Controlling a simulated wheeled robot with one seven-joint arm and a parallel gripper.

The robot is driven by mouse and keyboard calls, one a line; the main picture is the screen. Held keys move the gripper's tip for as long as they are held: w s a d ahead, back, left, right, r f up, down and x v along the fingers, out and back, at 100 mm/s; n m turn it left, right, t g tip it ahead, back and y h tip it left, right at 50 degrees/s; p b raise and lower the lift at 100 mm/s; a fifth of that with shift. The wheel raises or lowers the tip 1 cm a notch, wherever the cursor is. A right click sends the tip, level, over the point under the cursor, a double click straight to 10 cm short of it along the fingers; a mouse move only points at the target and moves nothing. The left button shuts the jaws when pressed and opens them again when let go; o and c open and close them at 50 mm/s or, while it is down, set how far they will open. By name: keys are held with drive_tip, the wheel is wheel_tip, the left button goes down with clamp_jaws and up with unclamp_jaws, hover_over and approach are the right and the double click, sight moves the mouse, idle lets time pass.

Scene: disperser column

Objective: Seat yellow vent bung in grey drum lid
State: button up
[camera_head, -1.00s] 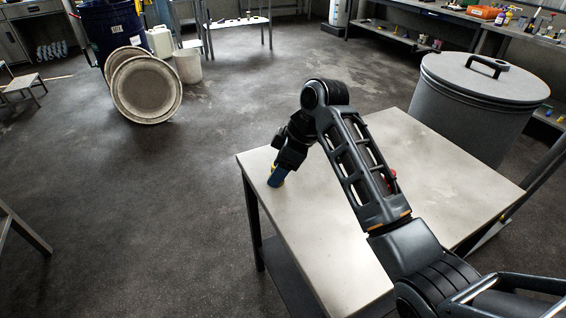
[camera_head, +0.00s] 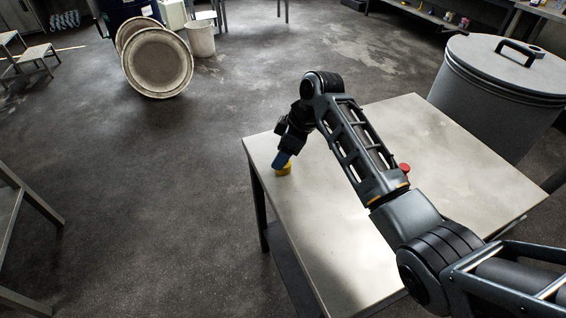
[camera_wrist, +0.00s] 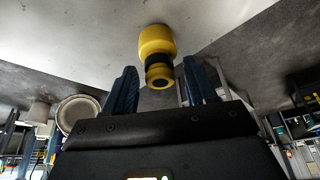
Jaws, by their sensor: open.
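The yellow vent bung (camera_head: 284,169) stands on the pale table near its left corner. In the wrist view the bung (camera_wrist: 157,45) shows a wide yellow part, a black band and a smaller yellow end. My gripper (camera_head: 282,160) is open just above the bung in the head view. In the wrist view its two blue fingers (camera_wrist: 160,82) lie either side of the bung's small end, with gaps, not gripping it. The grey drum lid (camera_head: 480,62), with a dark handle, is on the grey drum (camera_head: 480,110) at the right, beyond the table.
The table top (camera_head: 460,150) is mostly bare. A red knob-like thing (camera_head: 405,168) shows beside my arm, partly hidden. Round pale lids (camera_head: 158,62) lean by a white bucket (camera_head: 201,39) on the far floor. A bench edge (camera_head: 15,235) is at the left.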

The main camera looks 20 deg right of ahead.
drive_tip(key=shift+c, duration=0.4)
clamp_jaws()
